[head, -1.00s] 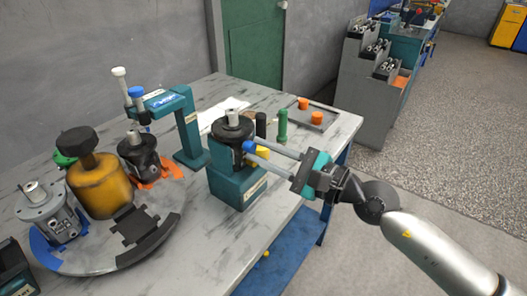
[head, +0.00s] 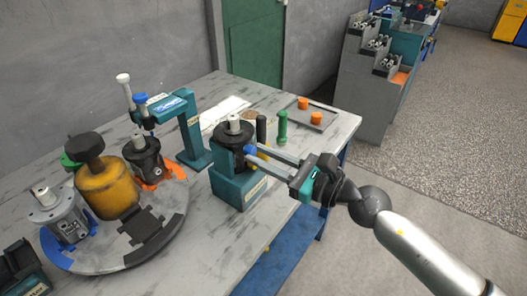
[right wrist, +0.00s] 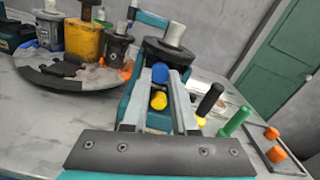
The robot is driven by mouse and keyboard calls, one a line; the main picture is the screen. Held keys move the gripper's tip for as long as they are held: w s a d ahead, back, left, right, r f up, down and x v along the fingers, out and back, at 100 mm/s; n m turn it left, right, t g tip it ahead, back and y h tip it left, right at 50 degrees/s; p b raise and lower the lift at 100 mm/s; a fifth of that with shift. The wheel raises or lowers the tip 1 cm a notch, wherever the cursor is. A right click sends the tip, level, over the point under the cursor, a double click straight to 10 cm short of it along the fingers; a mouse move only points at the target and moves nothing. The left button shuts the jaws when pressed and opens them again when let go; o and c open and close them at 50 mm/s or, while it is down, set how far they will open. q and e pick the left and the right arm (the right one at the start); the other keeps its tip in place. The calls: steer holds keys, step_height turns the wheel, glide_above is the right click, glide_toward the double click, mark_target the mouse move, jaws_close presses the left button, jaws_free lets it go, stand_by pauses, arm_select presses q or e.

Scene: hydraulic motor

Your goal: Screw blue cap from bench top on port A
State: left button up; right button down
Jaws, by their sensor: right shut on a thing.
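The blue cap (head: 250,150) is at the side of the black motor (head: 234,138), which sits upright in a teal stand (head: 237,187) on the bench. My right gripper (head: 255,155) is shut on the blue cap, its long grey fingers reaching in from the right. In the right wrist view the blue cap (right wrist: 160,73) is between the fingertips, against the motor's side. A yellow cap (right wrist: 158,100) shows just below it between the fingers. The port behind the blue cap is hidden, so I cannot tell how deep the cap is seated. My left gripper is not in view.
Behind the motor stand a black peg (head: 261,128) and a green peg (head: 282,127). A tray with orange caps (head: 316,118) is at the back right. A teal press (head: 185,130) and a round plate with a yellow cylinder (head: 107,190) fill the left. The front bench is clear.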

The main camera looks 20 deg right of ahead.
steer(key=m+p, duration=0.2)
steer(key=shift+r+m, duration=0.1)
steer(key=shift+m, duration=0.3)
steer(key=shift+a+m+p, duration=0.1)
steer(key=shift+m+p, duration=0.25)
steer(key=shift+m, duration=0.45)
steer(key=c, duration=0.9)
jaws_free()
steer(key=shift+c, duration=0.2)
